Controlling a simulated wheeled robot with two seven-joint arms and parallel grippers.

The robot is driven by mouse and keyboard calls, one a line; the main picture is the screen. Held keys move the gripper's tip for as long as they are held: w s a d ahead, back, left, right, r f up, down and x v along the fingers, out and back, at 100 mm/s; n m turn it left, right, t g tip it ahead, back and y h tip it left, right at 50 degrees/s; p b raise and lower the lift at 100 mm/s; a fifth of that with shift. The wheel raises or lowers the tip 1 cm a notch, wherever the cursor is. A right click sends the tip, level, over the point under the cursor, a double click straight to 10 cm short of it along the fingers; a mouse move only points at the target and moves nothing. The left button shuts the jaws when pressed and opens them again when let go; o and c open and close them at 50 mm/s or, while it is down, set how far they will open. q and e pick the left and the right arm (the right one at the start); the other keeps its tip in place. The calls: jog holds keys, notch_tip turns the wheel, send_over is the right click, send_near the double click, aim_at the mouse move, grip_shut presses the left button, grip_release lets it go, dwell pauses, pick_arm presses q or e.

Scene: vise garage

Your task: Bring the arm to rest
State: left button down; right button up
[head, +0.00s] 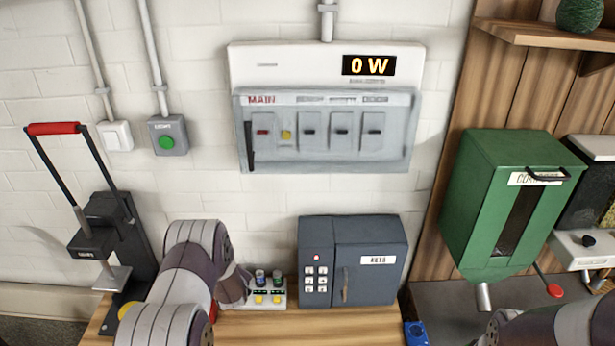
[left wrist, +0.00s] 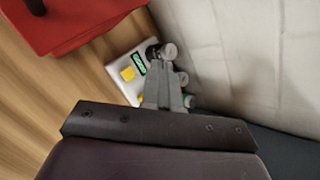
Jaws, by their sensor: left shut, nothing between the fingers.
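My left arm reaches up from the bottom of the head view, and its gripper (head: 243,278) is at the left end of a small white box (head: 277,301) on the bench. In the left wrist view the gripper's fingers (left wrist: 166,92) are together and empty. They overlap the same white box (left wrist: 118,66), with its yellow button, green display and small cylinders; whether they touch it I cannot tell. Part of my right arm (head: 560,326) shows at the lower right of the head view; its gripper is out of the picture.
A dark blue-grey keypad safe (head: 374,274) stands right of the white box. A red-handled press (head: 97,238) stands at left, a green dispenser (head: 502,205) at right. A grey breaker panel (head: 325,150) reading 0 W hangs above. A red object (left wrist: 70,22) lies near the box.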

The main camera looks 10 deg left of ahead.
pick_arm(q)
jog(key=s+d+f+n+g, duration=0.1)
jog(key=s+n, duration=0.1)
jog(key=s+d+f+n+g+h, duration=0.1)
jog(key=s+n, duration=0.1)
jog(key=n, duration=0.1)
jog(key=s+f+n, duration=0.1)
jog(key=n, duration=0.1)
jog(key=shift+s+d+f+n+g, duration=0.15)
jog(key=shift+s+d+n+g, duration=0.25)
jog(key=s+n, duration=0.1)
jog(key=s+d+n+g+h, duration=0.1)
jog(key=n, duration=0.1)
jog(key=s+d+n+g+b, duration=0.1)
jog(key=s, duration=0.1)
jog(key=shift+d+r+h, duration=0.25)
jog(key=shift+h, duration=0.05)
jog(key=s+d+r+n+g+b, duration=0.1)
jog(key=s+d+r+n+b, duration=0.3)
jog(key=s, duration=0.4)
jog(key=s+d+r+n+g+h+b, duration=0.1)
jog(key=s+d+r+n+b, duration=0.4)
jog(key=s+r, duration=0.4)
jog(key=shift+d+n, duration=0.5)
jog(key=shift+d, duration=0.7)
jog(key=shift+f, duration=0.15)
